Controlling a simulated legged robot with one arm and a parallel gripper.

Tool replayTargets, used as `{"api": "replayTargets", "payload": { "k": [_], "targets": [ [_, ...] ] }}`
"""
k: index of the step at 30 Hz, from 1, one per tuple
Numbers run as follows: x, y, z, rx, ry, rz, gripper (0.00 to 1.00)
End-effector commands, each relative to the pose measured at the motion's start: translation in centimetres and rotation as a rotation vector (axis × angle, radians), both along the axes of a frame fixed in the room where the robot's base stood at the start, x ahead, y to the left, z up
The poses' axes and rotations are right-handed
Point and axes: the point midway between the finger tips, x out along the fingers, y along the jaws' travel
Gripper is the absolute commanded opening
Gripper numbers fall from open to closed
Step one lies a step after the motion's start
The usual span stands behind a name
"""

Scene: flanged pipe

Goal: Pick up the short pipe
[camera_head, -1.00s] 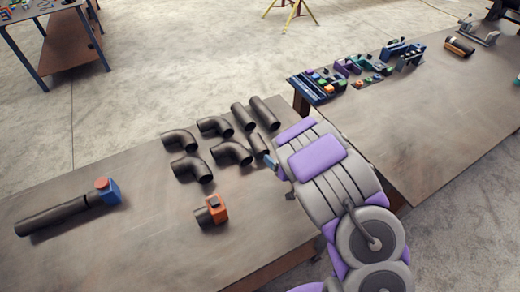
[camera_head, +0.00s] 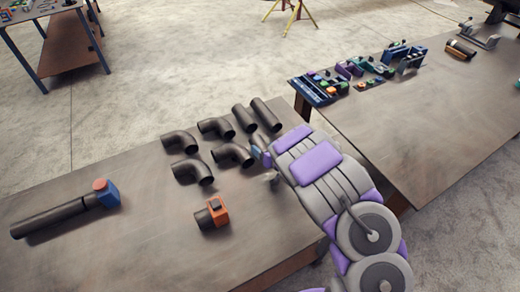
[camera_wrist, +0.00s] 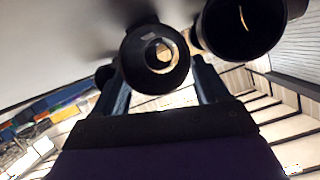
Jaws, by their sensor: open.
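The short pipe (camera_wrist: 138,62) shows end-on in the wrist view, dark, with light visible through its bore. My gripper (camera_wrist: 158,76) is open, with one finger on each side of this pipe; whether either finger touches it I cannot tell. In the head view my gripper (camera_head: 264,160) is low at the right end of the pipe group, and it and my arm hide most of the short pipe.
A second dark pipe (camera_wrist: 240,25) is just right of the fingers in the wrist view. An orange-clamped piece (camera_head: 213,213) stands nearer.

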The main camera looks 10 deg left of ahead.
Motion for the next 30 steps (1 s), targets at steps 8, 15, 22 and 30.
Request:
{"api": "replayTargets", "payload": {
  "k": [8, 15, 22, 30],
  "targets": [
    [1.9, 1.3, -1.1, 0.002, 0.001, 0.000, 0.74],
    [1.9, 1.3, -1.0, 0.002, 0.001, -0.001, 0.71],
    [1.9, 1.4, -1.0, -0.001, 0.001, -0.001, 0.49],
    [1.9, 1.4, -1.1, -0.001, 0.002, 0.001, 0.24]
  ]
}}
